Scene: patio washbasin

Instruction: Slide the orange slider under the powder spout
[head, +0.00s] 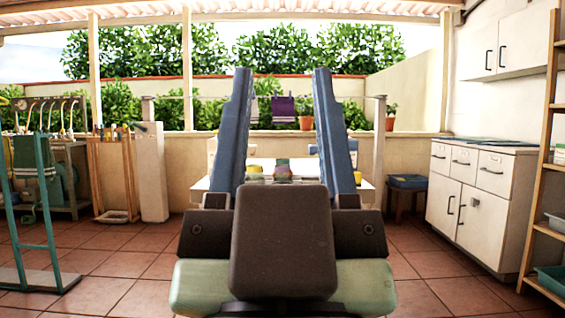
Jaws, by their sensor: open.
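My gripper (282,76) is large in the middle of the head view, pointing away from me. Its two long blue fingers stand wide apart, with nothing between them nearby. Beyond it, partly hidden behind the fingers, is a white-topped table or basin (368,193). On it, seen between the fingers, are a small yellow item (254,170) and a small item with pinkish and green parts (282,170). Another yellow item (357,177) shows right of the right finger. I cannot make out the orange slider or the powder spout at this distance.
White cabinets (470,200) and a wooden shelf (545,200) stand on the right. A teal frame (50,235) and a pale post (150,172) stand on the left. A dark-topped stool (408,182) is right of the table. The tiled floor (110,265) is open between them.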

